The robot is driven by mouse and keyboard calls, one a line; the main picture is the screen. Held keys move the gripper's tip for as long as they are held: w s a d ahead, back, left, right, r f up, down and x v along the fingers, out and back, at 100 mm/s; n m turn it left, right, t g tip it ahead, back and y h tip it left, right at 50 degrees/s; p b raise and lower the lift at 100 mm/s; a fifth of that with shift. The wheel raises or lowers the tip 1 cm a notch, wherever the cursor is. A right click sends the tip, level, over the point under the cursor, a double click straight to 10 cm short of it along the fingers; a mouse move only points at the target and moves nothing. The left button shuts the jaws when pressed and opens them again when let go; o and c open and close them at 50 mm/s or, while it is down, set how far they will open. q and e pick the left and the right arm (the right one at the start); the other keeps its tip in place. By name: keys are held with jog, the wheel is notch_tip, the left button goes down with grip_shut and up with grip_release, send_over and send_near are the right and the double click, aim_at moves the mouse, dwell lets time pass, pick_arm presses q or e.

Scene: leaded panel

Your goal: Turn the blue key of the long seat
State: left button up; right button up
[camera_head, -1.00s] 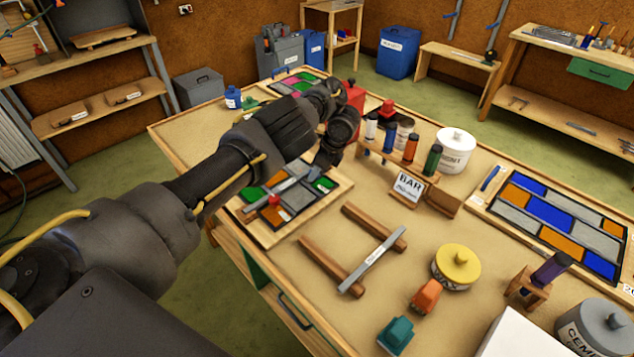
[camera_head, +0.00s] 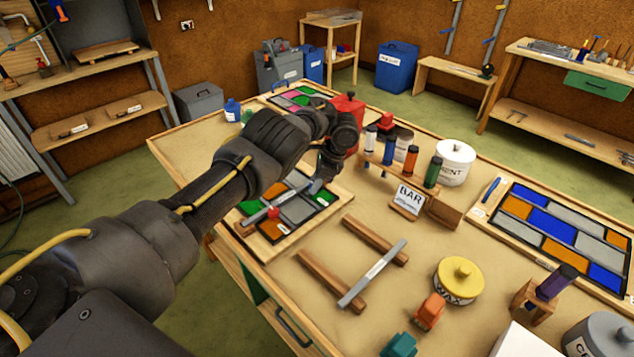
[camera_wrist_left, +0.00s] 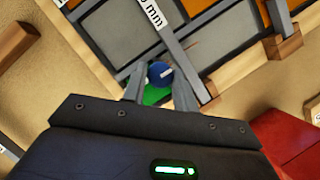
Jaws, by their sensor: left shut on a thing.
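The near-left leaded panel (camera_head: 340,208) has grey, green and orange panes in a wooden frame. A grey bar lies across it, and its "mm" label shows in the left wrist view (camera_wrist_left: 178,42). A small red key (camera_head: 273,212) stands near the bar's near end. My left gripper (camera_head: 318,184) is low over the panel's far part. In the left wrist view, my left fingers (camera_wrist_left: 159,90) are shut on the round blue key (camera_wrist_left: 160,73), beside the bar and above a green pane. The gripper hides the key in the head view. My right gripper is out of view.
A red can (camera_head: 347,108) stands close behind the left gripper. A rack of coloured tubes (camera_head: 388,152) and the BAR sign (camera_head: 408,198) are to its right. Two wooden rails with a loose metal bar (camera_head: 372,273) lie in front. A larger panel (camera_head: 550,225) lies at right.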

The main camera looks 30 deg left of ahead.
pick_arm(q)
jog(key=shift+s+f, duration=0.15)
jog(key=shift+f, duration=0.05)
jog(key=o, duration=1)
jog(key=shift+a+r, duration=0.1)
jog(key=shift+c, duration=0.2)
jog(key=shift+r, duration=0.15)
jog(key=p+v, duration=0.8)
jog(key=v, duration=0.2)
jog(key=shift+r, duration=0.25)
